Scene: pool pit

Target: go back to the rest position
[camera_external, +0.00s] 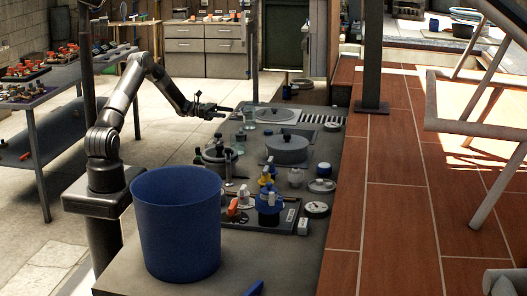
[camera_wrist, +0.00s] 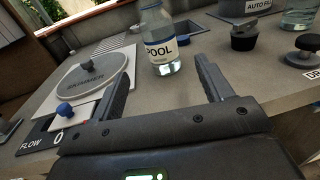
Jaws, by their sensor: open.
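My gripper (camera_external: 228,109) is open and empty in the external view, held above the left edge of the grey counter (camera_external: 140,272). Its two dark fingers stand apart in the wrist view (camera_wrist: 160,88). A clear glass bottle labelled POOL (camera_wrist: 160,45) stands upright on the counter beyond the fingers, with free air between it and them. The bottle also shows in the external view (camera_external: 249,117), just right of the gripper.
A round skimmer lid (camera_wrist: 88,78) lies left of the bottle.

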